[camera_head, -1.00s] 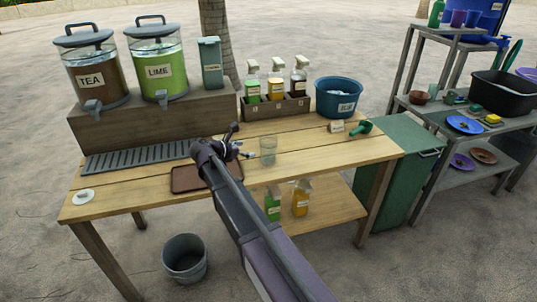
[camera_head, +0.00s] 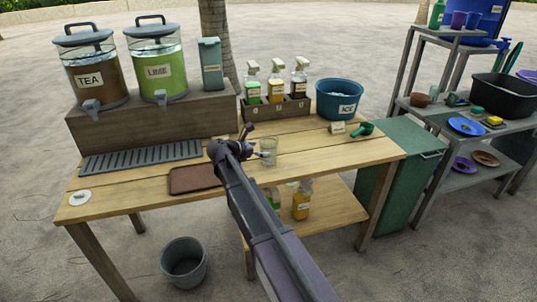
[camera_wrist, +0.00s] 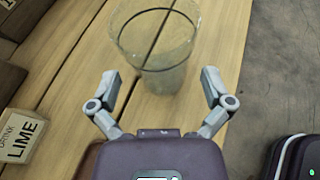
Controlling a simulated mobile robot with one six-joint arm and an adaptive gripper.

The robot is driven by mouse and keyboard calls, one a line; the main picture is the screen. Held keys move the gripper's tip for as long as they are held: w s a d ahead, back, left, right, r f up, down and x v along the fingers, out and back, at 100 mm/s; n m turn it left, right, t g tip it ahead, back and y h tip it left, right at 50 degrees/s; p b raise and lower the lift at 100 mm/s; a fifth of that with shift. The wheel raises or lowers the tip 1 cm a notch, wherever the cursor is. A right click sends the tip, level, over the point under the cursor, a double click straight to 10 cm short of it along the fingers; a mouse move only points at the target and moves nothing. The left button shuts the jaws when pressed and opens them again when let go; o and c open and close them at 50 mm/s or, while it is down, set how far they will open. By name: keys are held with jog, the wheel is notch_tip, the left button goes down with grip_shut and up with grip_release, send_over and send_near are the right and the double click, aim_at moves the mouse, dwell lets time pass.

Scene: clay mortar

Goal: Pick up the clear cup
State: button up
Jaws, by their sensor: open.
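The clear cup (camera_head: 269,151) stands upright on the wooden table, right beside my gripper (camera_head: 258,142) in the head view. In the wrist view the clear cup (camera_wrist: 156,45) is straight ahead, its base close to the line between my fingertips. My gripper (camera_wrist: 160,80) is open, with one finger on each side of the cup's lower part and gaps on both sides. The cup looks empty. In the head view my arm hides part of the table in front of the cup.
A brown tray (camera_head: 194,180) lies left of my gripper. The tea (camera_head: 91,80) and lime (camera_head: 159,70) dispensers stand on a raised wooden block at the back left. A bottle caddy (camera_head: 275,107), an ice bucket (camera_head: 340,98) and a green scoop (camera_head: 364,128) are behind and right of the cup.

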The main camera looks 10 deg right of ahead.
aim_at(262, 150)
jog(key=b+x, duration=0.1)
jog(key=x, duration=0.2)
jog(key=shift+w+d+f+b, duration=0.1)
jog(key=shift+w+f+b, duration=0.1)
jog(key=shift+f+b, duration=0.25)
jog(key=shift+w+d+f, duration=0.2)
jog(key=shift+w+d, duration=0.1)
jog(key=shift+d, duration=0.25)
jog(key=c, duration=0.7)
